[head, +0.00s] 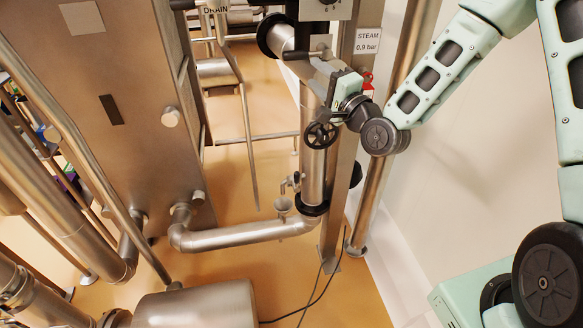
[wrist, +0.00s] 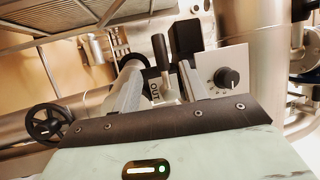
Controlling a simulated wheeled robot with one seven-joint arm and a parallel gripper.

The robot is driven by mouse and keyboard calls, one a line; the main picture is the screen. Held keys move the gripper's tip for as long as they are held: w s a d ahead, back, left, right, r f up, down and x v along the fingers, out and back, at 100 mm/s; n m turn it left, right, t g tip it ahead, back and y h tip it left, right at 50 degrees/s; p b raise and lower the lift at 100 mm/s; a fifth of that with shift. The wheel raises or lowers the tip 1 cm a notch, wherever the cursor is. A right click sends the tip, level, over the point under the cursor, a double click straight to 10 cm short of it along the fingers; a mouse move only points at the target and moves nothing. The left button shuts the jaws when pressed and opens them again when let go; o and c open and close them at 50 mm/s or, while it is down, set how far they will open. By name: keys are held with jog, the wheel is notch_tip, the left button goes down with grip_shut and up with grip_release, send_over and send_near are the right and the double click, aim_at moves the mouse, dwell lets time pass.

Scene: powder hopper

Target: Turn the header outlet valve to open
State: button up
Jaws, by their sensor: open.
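The outlet valve's lever has a black grip (wrist: 160,50) and a grey lower part with a tag reading "OUT" (wrist: 154,91). In the wrist view the lever stands between the two fingers of my gripper (wrist: 158,68), with a gap visible on each side. The fingers are open. In the head view my gripper (head: 305,62) reaches left to the upper pipe, beside the steel post. The valve body is largely hidden there by my gripper and wrist.
A black handwheel (head: 320,135) sits on the pipe just below my gripper; it also shows in the wrist view (wrist: 48,122). A control box with a black knob (wrist: 227,77) is close right of the fingers. A "STEAM 0.9 bar" sign (head: 367,41) is on the post.

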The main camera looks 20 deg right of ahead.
jog(key=a+b+v, duration=0.1)
jog(key=b+v, duration=0.1)
jog(key=v, duration=0.4)
jog(key=s+a+f+n+g, duration=0.8)
jog(key=a+f+n+g, duration=0.1)
jog(key=a+n+g, duration=0.2)
jog(key=shift+f+n+h+b, duration=0.2)
jog(key=shift+n+h+b, duration=0.2)
jog(key=shift+n, duration=0.2)
jog(key=shift+s, duration=0.2)
jog(key=s+d+r+n+g+h+b, duration=0.1)
jog(key=s+n+g+h, duration=0.4)
jog(key=s, duration=1.7)
jog(key=r+n+g, duration=0.1)
jog(key=n+g, duration=0.2)
jog(key=shift+s+n+h, duration=0.2)
jog(key=shift+n+h, duration=0.1)
